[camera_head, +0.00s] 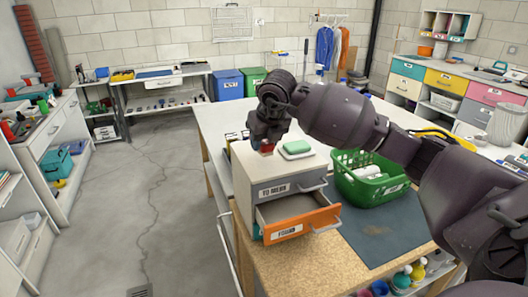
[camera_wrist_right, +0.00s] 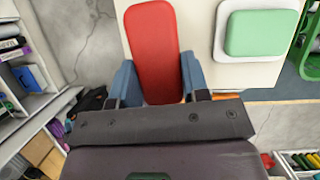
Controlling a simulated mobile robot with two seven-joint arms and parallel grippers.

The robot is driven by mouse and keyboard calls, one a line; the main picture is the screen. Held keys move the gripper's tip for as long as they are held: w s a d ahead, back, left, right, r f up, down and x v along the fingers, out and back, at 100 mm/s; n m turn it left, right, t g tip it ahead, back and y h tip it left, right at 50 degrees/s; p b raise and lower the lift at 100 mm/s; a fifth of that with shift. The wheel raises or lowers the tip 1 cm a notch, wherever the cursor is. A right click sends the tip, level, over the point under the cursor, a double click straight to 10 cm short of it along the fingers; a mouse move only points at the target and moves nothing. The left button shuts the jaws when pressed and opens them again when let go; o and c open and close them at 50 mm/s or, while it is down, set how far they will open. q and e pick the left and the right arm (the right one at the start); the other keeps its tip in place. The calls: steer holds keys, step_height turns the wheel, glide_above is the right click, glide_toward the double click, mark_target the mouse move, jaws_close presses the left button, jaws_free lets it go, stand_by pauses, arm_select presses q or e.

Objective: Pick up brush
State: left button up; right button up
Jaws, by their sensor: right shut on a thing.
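The brush (camera_wrist_right: 154,45) is a red, rounded, oblong block in the right wrist view. It lies between the two blue fingers of my right gripper (camera_wrist_right: 155,88), which is shut on it. In the head view my right gripper (camera_head: 267,138) points down over the left part of the small cabinet's top, and only a bit of the red brush (camera_head: 266,148) shows below it. I cannot tell whether the brush touches the cabinet top. Its underside is hidden. My left gripper is not in view.
The grey cabinet (camera_head: 245,180) has an orange-fronted drawer (camera_head: 300,225) pulled open. A green-topped white block (camera_head: 296,148) lies on the cabinet, right of the brush. A green basket (camera_head: 370,188) with white items stands to the right. Floor at left is free.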

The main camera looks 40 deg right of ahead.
step_height(320, 180, up, 16)
stand_by(0.3)
